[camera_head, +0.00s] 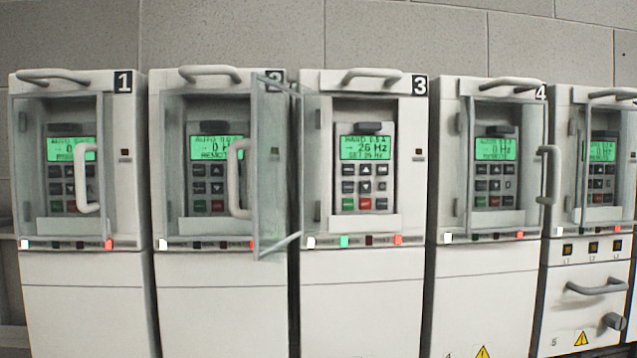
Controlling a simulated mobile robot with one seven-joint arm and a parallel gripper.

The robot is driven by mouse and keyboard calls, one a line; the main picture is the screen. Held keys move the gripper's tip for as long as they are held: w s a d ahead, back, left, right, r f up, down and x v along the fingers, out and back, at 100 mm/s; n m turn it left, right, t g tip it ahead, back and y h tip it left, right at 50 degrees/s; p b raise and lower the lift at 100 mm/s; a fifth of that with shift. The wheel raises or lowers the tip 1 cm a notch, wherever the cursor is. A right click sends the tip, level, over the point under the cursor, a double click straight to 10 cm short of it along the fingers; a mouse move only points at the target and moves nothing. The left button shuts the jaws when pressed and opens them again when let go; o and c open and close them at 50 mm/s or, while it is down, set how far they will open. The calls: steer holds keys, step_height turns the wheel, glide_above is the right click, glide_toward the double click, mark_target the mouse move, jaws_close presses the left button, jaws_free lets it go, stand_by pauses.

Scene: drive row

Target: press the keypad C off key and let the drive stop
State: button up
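Drive cabinet 3 (363,290) stands in the middle of the row with its clear door (276,165) swung open to the left. Its keypad (363,128) is uncovered. The green display (365,147) appears to read HAND and 26 Hz. Below it are dark keys, with a green key (349,203) and a red key (365,203) in the bottom row. The key legends are too small to read, and I cannot make out a letter C. A green lamp (343,241) is lit under this keypad. My gripper is not in view.
Drive cabinets 1 (85,300), 2 (220,300) and 4 (485,290) have clear doors across their keypads. The open door overlaps cabinet 2's right side. A fifth cabinet (585,265) with a protruding handle (597,287) and knob (614,321) stands at right.

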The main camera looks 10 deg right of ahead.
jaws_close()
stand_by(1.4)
